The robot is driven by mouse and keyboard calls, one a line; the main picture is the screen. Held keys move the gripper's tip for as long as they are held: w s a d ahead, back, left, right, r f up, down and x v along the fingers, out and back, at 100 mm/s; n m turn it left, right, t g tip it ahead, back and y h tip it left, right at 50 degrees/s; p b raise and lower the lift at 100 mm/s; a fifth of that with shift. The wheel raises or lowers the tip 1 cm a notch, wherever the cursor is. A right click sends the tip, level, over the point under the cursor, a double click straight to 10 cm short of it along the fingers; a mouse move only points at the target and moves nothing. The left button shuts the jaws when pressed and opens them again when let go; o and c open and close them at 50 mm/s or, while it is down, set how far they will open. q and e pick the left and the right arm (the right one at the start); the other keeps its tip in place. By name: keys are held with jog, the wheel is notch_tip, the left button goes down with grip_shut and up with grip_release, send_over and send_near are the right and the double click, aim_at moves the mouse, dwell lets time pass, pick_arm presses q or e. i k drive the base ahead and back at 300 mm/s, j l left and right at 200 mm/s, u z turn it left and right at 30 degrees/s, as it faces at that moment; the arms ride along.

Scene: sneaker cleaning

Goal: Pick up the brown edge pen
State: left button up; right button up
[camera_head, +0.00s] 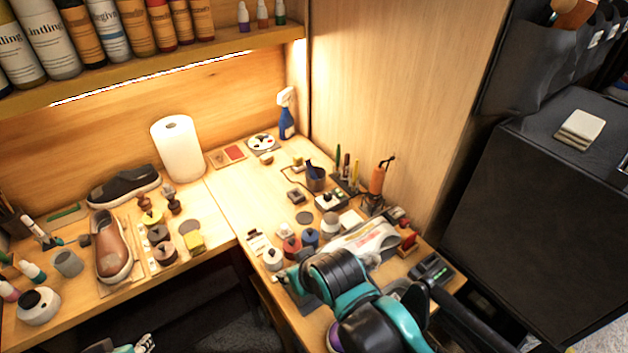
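Several slim upright pens stand in a dark holder at the back right of the bench, beside the wooden side panel. One of them looks brown or dark red (346,166); it is too small to be sure it is the brown edge pen. A green pen (337,156) stands to its left. My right arm (380,318), teal and black, reaches over the front right of the bench, well in front of the pens. Its fingertips cannot be made out. Only a small piece of my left arm or gripper (128,346) shows at the bottom edge, apart from the pens.
An orange tool (377,178) stands right of the pens, and a dark cup (316,178) left of them. Small jars and a pale sneaker (365,238) crowd the bench nearer my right arm. A brown shoe (113,245) and paper roll (178,148) stand left.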

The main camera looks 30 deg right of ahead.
aim_at(347, 156)
jog(key=z, duration=1.1)
jog(key=i+j+z, duration=0.25)
jog(key=j, duration=0.15)
jog(key=j+z, duration=0.5)
jog(key=j, duration=0.3)
jog(key=i, duration=0.05)
